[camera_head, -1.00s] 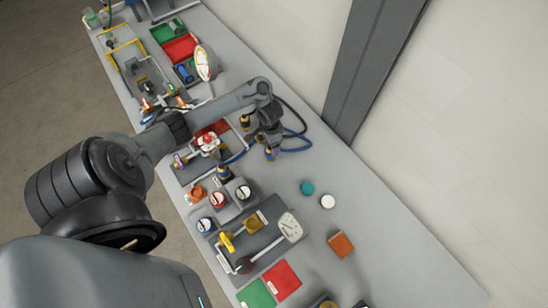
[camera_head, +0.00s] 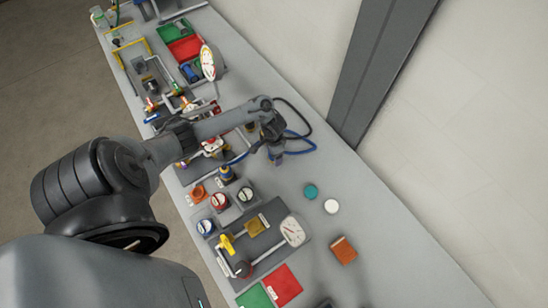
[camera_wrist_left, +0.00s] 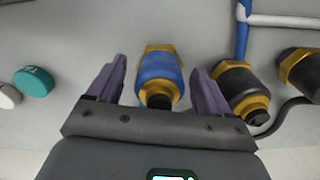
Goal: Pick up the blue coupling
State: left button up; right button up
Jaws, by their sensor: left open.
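The blue coupling (camera_wrist_left: 160,75) has a blue ring between brass hex parts and a dark end. In the left wrist view it sits between the two fingers of my left gripper (camera_wrist_left: 156,88). The fingers are open, with a visible gap on both sides of it. In the head view my left gripper (camera_head: 275,156) is low over the bench beside the hoses, and it hides most of the blue coupling. My right gripper is not in view.
A black-and-brass coupling (camera_wrist_left: 240,90) stands close to the right finger in the wrist view, with another (camera_wrist_left: 302,72) beyond it. Teal (camera_head: 310,191) and white (camera_head: 331,206) discs lie apart on the bench.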

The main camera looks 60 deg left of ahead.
pick_arm(q)
jog(key=c, duration=1.3)
jog(key=shift+o, duration=0.2)
jog(key=shift+r, duration=0.1)
notch_tip(320, 180, up, 4)
jog(key=shift+r+p, duration=0.2)
jog(key=shift+p, duration=0.5)
jog(key=w+d+r+p, duration=0.2)
jog(key=d+r, duration=0.1)
jog(key=d, duration=0.2)
jog(key=w+d+r+p, duration=0.2)
jog(key=w+d+r, duration=0.1)
jog(key=d, duration=0.2)
jog(key=shift+w+d+r, duration=0.2)
jog(key=shift+w+r, duration=0.05)
